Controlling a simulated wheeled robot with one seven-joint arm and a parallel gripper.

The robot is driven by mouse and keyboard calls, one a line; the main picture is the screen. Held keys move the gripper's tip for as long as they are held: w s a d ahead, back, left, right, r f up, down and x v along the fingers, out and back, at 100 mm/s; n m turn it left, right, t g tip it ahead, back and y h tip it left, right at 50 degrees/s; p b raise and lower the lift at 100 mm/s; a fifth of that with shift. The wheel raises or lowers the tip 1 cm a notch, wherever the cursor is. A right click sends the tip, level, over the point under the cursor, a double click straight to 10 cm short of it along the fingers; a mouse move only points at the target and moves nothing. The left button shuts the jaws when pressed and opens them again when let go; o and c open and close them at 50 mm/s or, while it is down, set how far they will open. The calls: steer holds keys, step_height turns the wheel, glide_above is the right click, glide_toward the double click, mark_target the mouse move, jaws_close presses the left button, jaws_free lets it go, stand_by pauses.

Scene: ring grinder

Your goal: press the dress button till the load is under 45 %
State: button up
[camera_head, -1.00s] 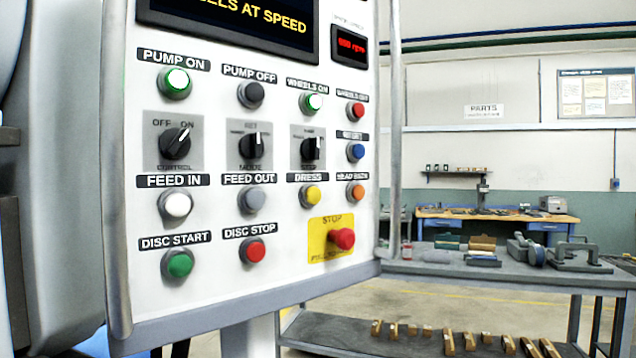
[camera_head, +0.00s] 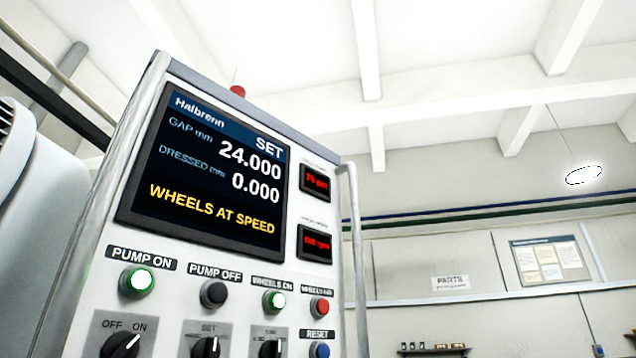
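The control panel (camera_head: 165,235) fills the left and middle of the head view. Its screen (camera_head: 208,175) reads SET, GAP mm 24.000, DRESSED mm 0.000 and WHEELS AT SPEED in yellow. No load figure is readable on it. Two small red displays are on the right; the upper one (camera_head: 315,183) seems to read 79 rpm, and the lower one (camera_head: 315,244) ends in rpm. The PUMP ON button (camera_head: 138,281) and the WHEELS ON button (camera_head: 274,301) are lit green. The dress button is below the frame. My gripper is not in view.
The PUMP OFF button (camera_head: 214,294), a red button (camera_head: 319,307), the blue RESET button (camera_head: 320,350) and several rotary knobs are on the panel. A metal rail (camera_head: 356,270) runs along its right edge. The wall on the right has a notice board (camera_head: 551,260).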

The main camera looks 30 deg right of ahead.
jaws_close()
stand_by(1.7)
